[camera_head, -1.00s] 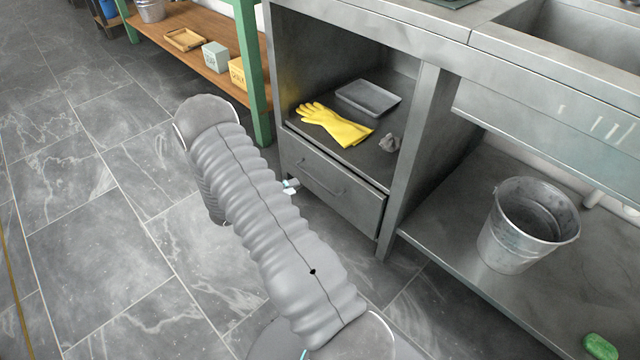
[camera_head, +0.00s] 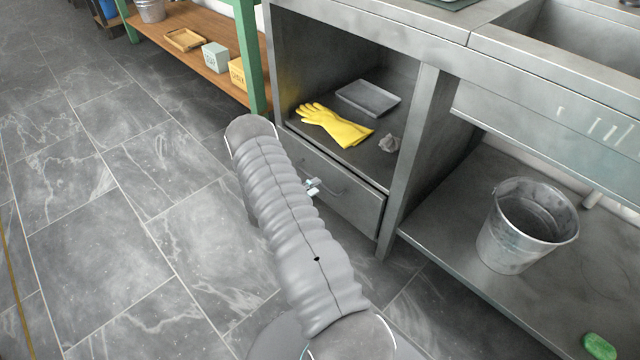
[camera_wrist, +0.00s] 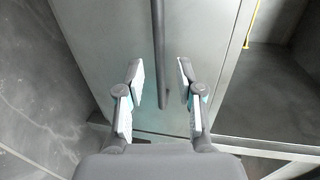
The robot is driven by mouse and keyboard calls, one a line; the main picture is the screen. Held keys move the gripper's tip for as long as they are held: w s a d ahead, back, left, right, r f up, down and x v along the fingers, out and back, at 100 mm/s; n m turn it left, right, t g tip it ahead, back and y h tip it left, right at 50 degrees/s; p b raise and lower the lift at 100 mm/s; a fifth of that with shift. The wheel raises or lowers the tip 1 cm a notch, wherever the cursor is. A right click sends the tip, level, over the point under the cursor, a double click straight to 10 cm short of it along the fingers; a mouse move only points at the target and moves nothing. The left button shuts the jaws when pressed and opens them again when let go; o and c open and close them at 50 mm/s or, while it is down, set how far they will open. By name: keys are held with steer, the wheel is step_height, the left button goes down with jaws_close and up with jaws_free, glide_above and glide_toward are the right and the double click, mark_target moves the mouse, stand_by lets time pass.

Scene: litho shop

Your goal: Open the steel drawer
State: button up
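The steel drawer (camera_head: 356,209) is in the grey steel cabinet, below an open shelf, and looks shut. Its bar handle (camera_head: 337,190) is on the front and partly hidden by my arm and gripper. My gripper (camera_head: 313,187) is at the left part of the handle, mostly hidden behind my arm. In the wrist view my gripper (camera_wrist: 160,84) is open, with its two fingers apart. The handle (camera_wrist: 159,45) runs between the fingers' lines, its near end between the tips, with no visible contact. The drawer front (camera_wrist: 205,45) lies beyond; the depth gap is hard to judge.
Yellow gloves (camera_head: 335,124), a grey tray (camera_head: 368,98) and a crumpled rag (camera_head: 389,143) lie on the shelf above the drawer. A metal bucket (camera_head: 527,225) stands on the low shelf at right. A green-legged rack (camera_head: 248,55) stands left. The floor before the drawer is clear.

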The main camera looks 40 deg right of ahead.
steer(key=shift+x, duration=1.8)
jaws_close()
